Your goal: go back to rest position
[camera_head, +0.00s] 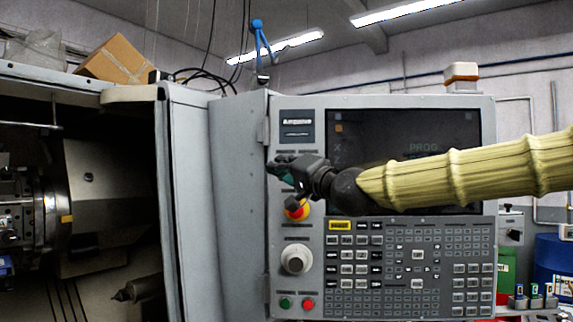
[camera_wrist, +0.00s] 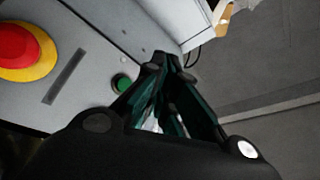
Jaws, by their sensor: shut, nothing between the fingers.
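My gripper (camera_head: 277,165) is at the left edge of the control panel in the head view, in front of the panel face and above the red emergency stop button (camera_head: 297,209). In the wrist view my gripper (camera_wrist: 166,60) is shut, with its fingertips together and nothing between them. The emergency stop with its yellow ring (camera_wrist: 28,50) is at the upper left of the wrist view. A green button (camera_wrist: 121,83) shows just left of the fingers. Whether the fingertips touch the panel cannot be told. My arm in its yellow sleeve reaches in from the right.
The control panel (camera_head: 400,290) has a screen (camera_head: 350,130), a keypad and a knob (camera_head: 295,259). Left of it is the open lathe with its chuck (camera_head: 50,215). A cardboard box (camera_head: 115,60) sits on top. A blue drum (camera_head: 552,262) stands at the right.

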